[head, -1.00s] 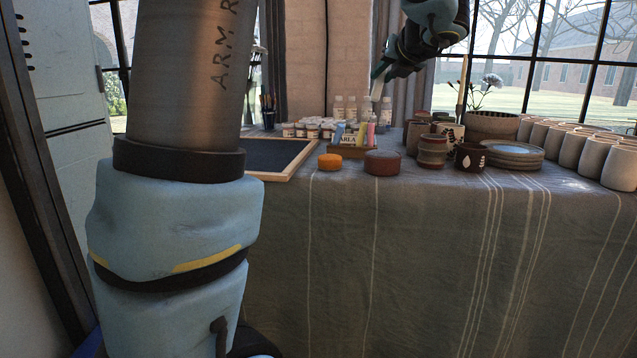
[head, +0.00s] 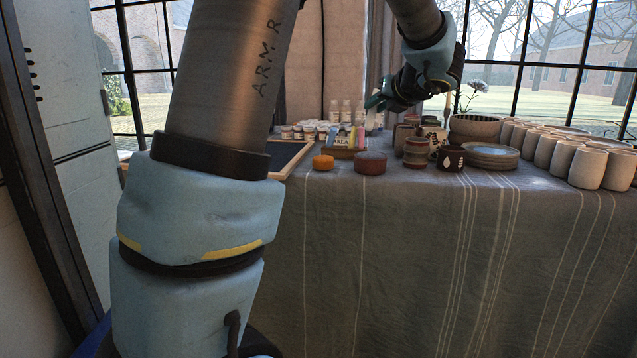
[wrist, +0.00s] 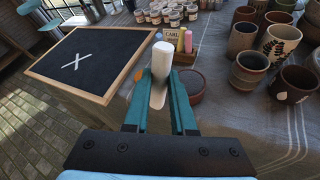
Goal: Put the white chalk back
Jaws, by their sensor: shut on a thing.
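The white chalk (wrist: 159,75) is a thick white stick between the teal fingers of my gripper (wrist: 160,88) in the wrist view. The fingers are shut on it and its far end sticks out past them. The wooden chalk holder (wrist: 187,57) with a name label stands just beyond the chalk, which hides part of it. A pink chalk (wrist: 188,42) stands in the holder. In the head view my gripper (head: 374,102) is above and slightly right of the holder (head: 341,153), which also holds yellow and blue chalks.
A framed blackboard (wrist: 78,62) with a white X lies left. An orange round sponge (head: 323,162) and a reddish-brown round pot (head: 370,163) sit near the table's front edge. Cups and plates (head: 491,156) crowd the right. Small paint jars (wrist: 172,15) stand behind the holder.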

